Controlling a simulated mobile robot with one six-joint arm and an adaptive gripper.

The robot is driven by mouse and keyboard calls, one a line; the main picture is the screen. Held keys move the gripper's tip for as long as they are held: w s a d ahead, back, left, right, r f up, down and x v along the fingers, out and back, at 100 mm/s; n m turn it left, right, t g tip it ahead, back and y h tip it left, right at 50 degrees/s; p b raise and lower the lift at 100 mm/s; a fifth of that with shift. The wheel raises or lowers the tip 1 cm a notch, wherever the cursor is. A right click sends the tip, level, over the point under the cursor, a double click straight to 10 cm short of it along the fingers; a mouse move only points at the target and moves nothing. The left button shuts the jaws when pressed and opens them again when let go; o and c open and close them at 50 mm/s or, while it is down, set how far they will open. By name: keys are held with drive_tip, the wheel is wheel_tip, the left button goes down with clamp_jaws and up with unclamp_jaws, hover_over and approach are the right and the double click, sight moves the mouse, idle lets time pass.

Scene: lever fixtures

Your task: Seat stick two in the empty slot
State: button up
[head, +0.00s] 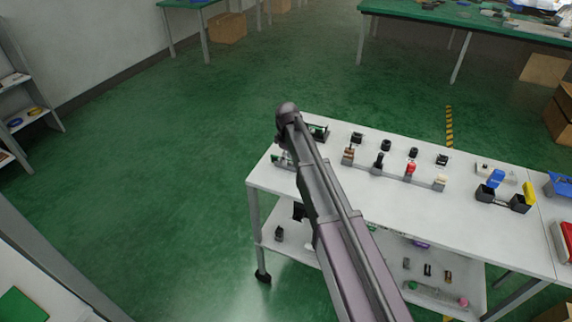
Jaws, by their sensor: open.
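A white table (470,215) carries a low grey rail fixture (394,172) with several small upright pieces along it. A brown piece (348,155) is at its left, then a black one (379,160), a red-topped one (411,168) and a cream one (440,181) at the right end. I cannot tell which piece is stick two, nor make out the empty slot. My arm crosses the left part of the table, with a rounded joint at its far end.
Several small black pieces (386,145) stand behind the rail. Black holders (486,193) with blue and yellow parts are to the right. A lower shelf (385,258) holds small items. Green floor (160,180) is clear to the left. A green-topped bench (450,14) stands behind.

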idle(0.3)
clamp_jaws()
drive_tip(key=shift+r, duration=0.1)
wheel_tip(320, 180, up, 3)
drive_tip(key=p, duration=0.3)
drive_tip(key=shift+r+p, duration=0.2)
drive_tip(key=shift+p, duration=0.1)
drive_tip(key=s+d+r+p, duration=0.1)
drive_tip(key=s+d, duration=0.2)
drive_tip(key=s, duration=1.2)
drive_tip(key=shift+s+r, duration=0.2)
drive_tip(key=shift+s, duration=0.2)
